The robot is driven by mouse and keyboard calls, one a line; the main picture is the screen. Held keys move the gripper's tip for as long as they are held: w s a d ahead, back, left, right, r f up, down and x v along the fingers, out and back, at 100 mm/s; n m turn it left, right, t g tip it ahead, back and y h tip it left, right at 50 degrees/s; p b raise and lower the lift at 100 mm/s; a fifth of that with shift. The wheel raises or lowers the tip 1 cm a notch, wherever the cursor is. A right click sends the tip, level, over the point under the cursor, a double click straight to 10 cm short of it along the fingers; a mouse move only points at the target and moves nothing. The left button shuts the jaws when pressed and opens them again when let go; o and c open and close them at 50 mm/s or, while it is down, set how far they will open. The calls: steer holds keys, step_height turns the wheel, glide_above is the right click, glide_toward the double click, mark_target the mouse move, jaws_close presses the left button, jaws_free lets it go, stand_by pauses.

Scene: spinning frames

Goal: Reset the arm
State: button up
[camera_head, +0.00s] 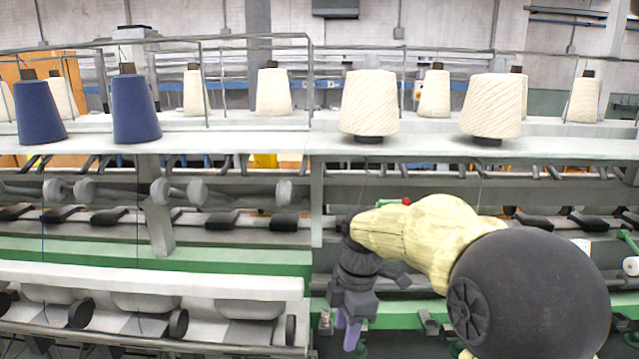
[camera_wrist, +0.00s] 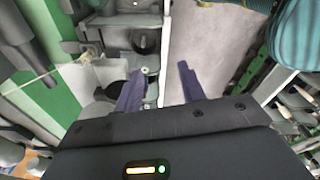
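My arm (camera_head: 425,235), with a pale yellow cover and a large dark grey joint, reaches in from the lower right of the head view. It bends down to my gripper (camera_head: 347,330), whose purple fingers point downward in front of the spinning frame. In the wrist view, the two purple fingers of my gripper (camera_wrist: 158,86) stand apart. Nothing shows between them, so the gripper is open and empty. My arm hides part of the frame's lower right section.
The spinning frame's green rail (camera_head: 225,257) and white lower ledge (camera_head: 150,281) run across the front. Cream cones (camera_head: 370,103) and blue cones (camera_head: 135,108) stand on the white shelf (camera_head: 240,143) above. A teal striped round object (camera_wrist: 300,35) is at the wrist view's upper right.

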steer(key=s+d+f+m+t+b, duration=0.1)
steer(key=s+d+f+m, duration=0.4)
steer(key=m, duration=0.5)
steer(key=s+d+f+m+t+h+b, duration=0.1)
steer(key=s+d+f+m+t+b, duration=0.1)
steer(key=s+d+f+m, duration=0.3)
steer(key=s+f+m, duration=0.3)
steer(key=f+m, duration=0.1)
steer(key=m, duration=0.1)
steer(key=shift+f+m, duration=0.2)
steer(key=shift+m, duration=0.2)
steer(key=shift+d, duration=0.15)
